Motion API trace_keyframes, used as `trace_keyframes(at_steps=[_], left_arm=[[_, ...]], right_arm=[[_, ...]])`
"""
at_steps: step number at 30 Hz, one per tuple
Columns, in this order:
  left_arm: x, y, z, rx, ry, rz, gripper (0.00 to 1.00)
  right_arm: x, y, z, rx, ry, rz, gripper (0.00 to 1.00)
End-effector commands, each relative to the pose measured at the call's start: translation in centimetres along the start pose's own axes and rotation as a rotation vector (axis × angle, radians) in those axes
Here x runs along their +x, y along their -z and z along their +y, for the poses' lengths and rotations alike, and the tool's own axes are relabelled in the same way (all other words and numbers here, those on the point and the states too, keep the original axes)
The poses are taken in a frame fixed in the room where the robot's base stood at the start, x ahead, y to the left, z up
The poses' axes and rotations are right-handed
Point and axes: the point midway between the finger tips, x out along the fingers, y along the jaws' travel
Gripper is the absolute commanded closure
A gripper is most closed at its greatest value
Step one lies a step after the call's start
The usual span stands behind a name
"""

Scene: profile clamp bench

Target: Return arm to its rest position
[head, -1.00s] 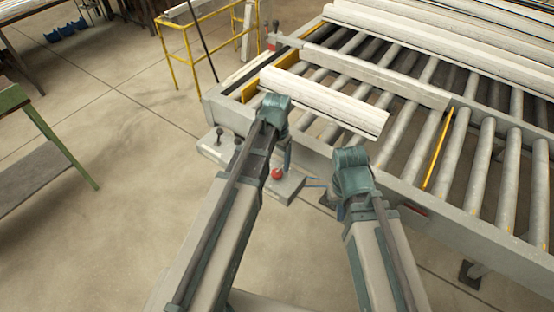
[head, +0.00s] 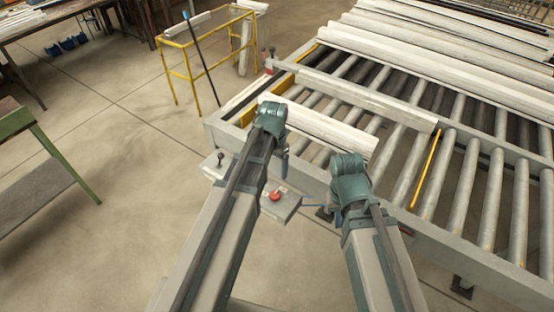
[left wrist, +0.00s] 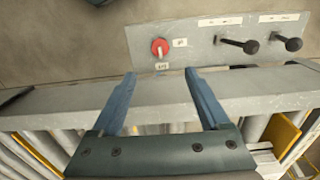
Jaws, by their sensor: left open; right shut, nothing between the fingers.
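My left gripper (head: 283,168) hangs down from its wrist in the head view, mostly hidden behind my arm, over the near edge of the roller bench (head: 440,238). In the left wrist view its two blue fingers (left wrist: 160,92) are spread wide with nothing between them; the bench's grey rail passes behind them. My right gripper (head: 318,204) is shut and empty beside the bench's near edge; only a thin blue part of it shows left of its wrist.
A white profile (head: 325,130) lies on the rollers just beyond both wrists. Black levers (left wrist: 238,43) stand on the panel. More white profiles (head: 440,60) lie farther back.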

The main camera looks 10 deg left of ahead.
Motion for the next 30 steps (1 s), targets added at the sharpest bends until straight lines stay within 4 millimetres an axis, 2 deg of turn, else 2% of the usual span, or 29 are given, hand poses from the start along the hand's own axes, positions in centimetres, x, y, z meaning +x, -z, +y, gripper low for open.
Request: trace_keyframes(at_steps=[5, 8, 11, 15, 19, 23, 30], left_arm=[[0.0, 0.0, 0.0, 0.000, 0.000, 0.000, 0.21], [0.9, -0.6, 1.1, 0.001, 0.003, -0.004, 0.21], [3.1, -2.5, 4.8, 0.003, 0.017, -0.019, 0.21], [6.3, -6.0, 10.1, -0.007, 0.050, -0.043, 0.21], [8.0, -8.5, 13.2, -0.020, 0.077, -0.054, 0.21], [8.6, -9.7, 14.6, -0.029, 0.093, -0.059, 0.21], [8.4, -9.7, 14.8, -0.034, 0.095, -0.060, 0.21]], right_arm=[[0.0, 0.0, 0.0, 0.000, 0.000, 0.000, 1.00], [0.8, 0.1, -0.1, -0.001, 0.000, 0.000, 1.00], [3.1, 0.2, -0.3, -0.002, -0.001, 0.000, 1.00], [6.3, 0.4, -0.6, -0.005, -0.001, 0.000, 1.00], [8.1, 0.5, -0.7, -0.008, -0.002, 0.000, 1.00], [8.7, 0.5, -0.8, -0.009, -0.002, 0.000, 1.00], [8.5, 0.5, -0.8, -0.009, -0.002, 0.000, 1.00]])
